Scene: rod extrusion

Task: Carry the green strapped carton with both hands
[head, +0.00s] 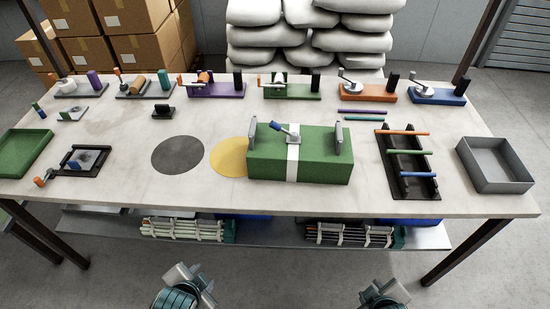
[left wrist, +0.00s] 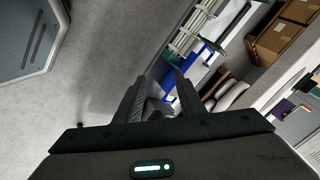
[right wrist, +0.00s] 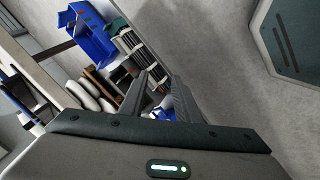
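The green strapped carton (head: 270,168) sits on the table near its front edge, right of the middle. A white strap (head: 293,165) runs over its middle. Grey upright handle-like plates stand at its left end (head: 253,134) and right end (head: 338,136). A blue-tipped lever piece (head: 286,132) shows at its top. My left gripper (head: 192,277) and right gripper (head: 382,292) are in front of the table, low in the head view, apart from the carton. In the left wrist view (left wrist: 155,92) and right wrist view (right wrist: 158,90) the fingers stand apart with nothing between them.
A yellow disc (head: 228,160) is partly covered by the carton; a dark grey disc (head: 178,155) lies left of it. A black rack with coloured rods (head: 412,188) and a grey tray (head: 490,172) stand to the right. A green tray (head: 22,152) is far left. Several crank devices line the back.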

